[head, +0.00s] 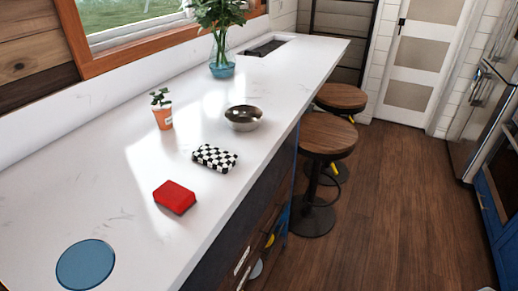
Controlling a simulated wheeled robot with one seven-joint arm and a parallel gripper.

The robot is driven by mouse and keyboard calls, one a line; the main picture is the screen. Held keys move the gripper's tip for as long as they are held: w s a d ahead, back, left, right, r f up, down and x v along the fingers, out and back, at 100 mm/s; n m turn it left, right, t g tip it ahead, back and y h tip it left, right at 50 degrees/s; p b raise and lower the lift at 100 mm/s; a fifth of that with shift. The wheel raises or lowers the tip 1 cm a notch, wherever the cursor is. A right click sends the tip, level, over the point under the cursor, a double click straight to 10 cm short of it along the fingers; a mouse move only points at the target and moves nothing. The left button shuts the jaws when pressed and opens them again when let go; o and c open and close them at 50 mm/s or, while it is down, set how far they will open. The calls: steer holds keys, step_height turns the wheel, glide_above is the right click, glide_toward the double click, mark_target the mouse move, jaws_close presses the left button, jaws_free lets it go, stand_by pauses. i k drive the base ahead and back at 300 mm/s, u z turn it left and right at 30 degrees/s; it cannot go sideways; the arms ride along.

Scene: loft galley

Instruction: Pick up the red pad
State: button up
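The red pad (174,197) is a small red block-like piece with slanted sides. It lies on the white counter (130,225), near the counter's front edge, in the lower left part of the head view. Nothing covers it. A black and white checkered piece (214,158) lies just behind it to the right, apart from it. My gripper does not show in this view.
A blue disc (85,265) lies at the near left. A small potted plant (162,113), a metal bowl (243,118) and a glass vase (222,65) stand farther back. Wooden stools (327,134) stand along the counter's right side. Counter around the pad is clear.

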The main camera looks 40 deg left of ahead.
mark_target(174, 197)
steer(key=i, duration=0.5)
steer(key=u, duration=2.15)
